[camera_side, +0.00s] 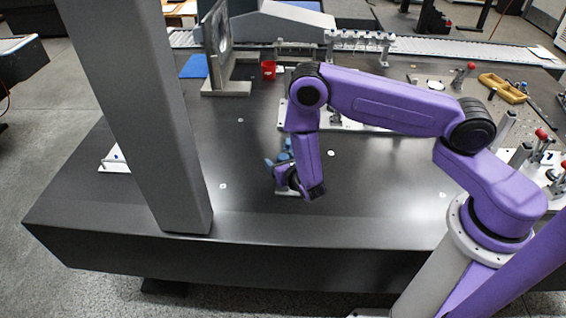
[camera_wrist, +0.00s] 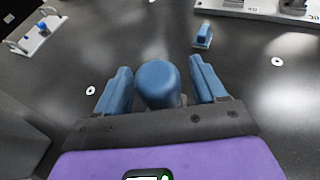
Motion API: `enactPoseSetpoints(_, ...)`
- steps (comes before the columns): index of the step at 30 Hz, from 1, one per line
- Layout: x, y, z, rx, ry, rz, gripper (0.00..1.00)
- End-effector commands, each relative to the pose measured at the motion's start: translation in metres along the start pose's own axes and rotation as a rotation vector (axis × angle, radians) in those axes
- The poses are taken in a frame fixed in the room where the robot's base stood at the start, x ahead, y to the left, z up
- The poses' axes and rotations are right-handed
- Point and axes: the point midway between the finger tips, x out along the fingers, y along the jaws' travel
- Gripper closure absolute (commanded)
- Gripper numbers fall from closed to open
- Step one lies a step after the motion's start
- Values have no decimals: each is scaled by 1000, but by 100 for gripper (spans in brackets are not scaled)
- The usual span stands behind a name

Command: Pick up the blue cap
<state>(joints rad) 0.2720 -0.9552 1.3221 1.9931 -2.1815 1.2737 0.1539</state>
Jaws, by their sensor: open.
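The blue cap (camera_wrist: 158,82) shows in the wrist view as a rounded blue cylinder between the two blue fingers of my gripper (camera_wrist: 160,66). The fingers are open, one on each side of it, with a narrow dark gap on both sides. A bit of grey shows beside its lower end. In the side view my gripper (camera_side: 279,158) is low over the middle of the dark table, and its wrist hides most of what is there. I cannot pick out the cap clearly in that view.
A small blue block on a light base (camera_wrist: 203,36) lies beyond the right finger. A white fixture with a blue piece (camera_wrist: 40,36) is at upper left. A grey column (camera_side: 150,120) stands left of my arm. A red cup (camera_side: 268,69) is farther back. Bare table (camera_side: 110,205) lies at left.

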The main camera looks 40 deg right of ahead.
Motion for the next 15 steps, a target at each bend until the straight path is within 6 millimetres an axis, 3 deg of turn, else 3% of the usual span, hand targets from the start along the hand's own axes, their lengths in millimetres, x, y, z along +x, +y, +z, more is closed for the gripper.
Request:
enactPoseSetpoints(10,8,0,0,0,0,0,30)
enactPoseSetpoints(15,8,0,0,0,0,0,84)
